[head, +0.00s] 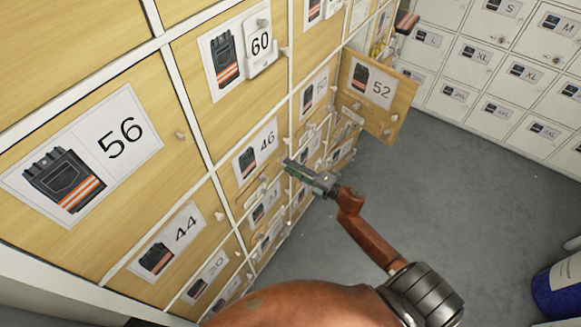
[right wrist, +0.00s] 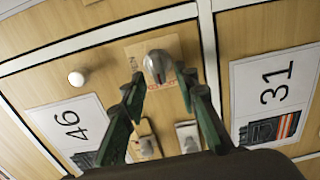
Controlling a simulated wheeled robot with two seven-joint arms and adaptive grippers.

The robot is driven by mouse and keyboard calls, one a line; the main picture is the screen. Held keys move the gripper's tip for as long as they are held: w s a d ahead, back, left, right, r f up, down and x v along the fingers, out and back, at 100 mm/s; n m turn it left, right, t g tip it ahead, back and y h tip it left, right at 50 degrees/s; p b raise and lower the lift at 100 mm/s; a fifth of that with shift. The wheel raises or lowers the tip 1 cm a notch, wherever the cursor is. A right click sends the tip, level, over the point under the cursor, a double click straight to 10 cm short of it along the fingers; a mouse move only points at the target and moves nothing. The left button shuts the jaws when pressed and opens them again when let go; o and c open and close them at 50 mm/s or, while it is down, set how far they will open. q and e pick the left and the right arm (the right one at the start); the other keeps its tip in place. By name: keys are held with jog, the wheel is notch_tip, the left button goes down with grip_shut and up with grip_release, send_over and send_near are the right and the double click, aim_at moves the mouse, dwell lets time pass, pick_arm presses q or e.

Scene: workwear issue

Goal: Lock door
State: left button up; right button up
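The wooden door numbered 46 (head: 237,186) is closed in the locker wall; its label (right wrist: 72,125) also shows in the right wrist view. A rounded silver lock knob (right wrist: 160,66) stands on a tan plate with reddish print, at the door's edge. My right gripper (head: 290,168) is in front of this part of the wall. In the right wrist view its green fingers (right wrist: 161,84) are apart, with the knob between or just beyond the tips. Contact cannot be told. The door numbered 52 (head: 370,92) stands open. My left gripper is not in view.
A small white knob (right wrist: 76,77) is on door 46. Below the lock are two pale metal fittings (right wrist: 187,135). Door 31 (right wrist: 268,70) is beside it. White lockers (head: 490,60) stand at the back. The grey floor (head: 440,190) is open; a blue container (head: 558,285) stands at right.

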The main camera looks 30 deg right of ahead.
jog(key=v, duration=1.1)
jog(key=shift+s, duration=0.35)
jog(key=shift+d, duration=0.1)
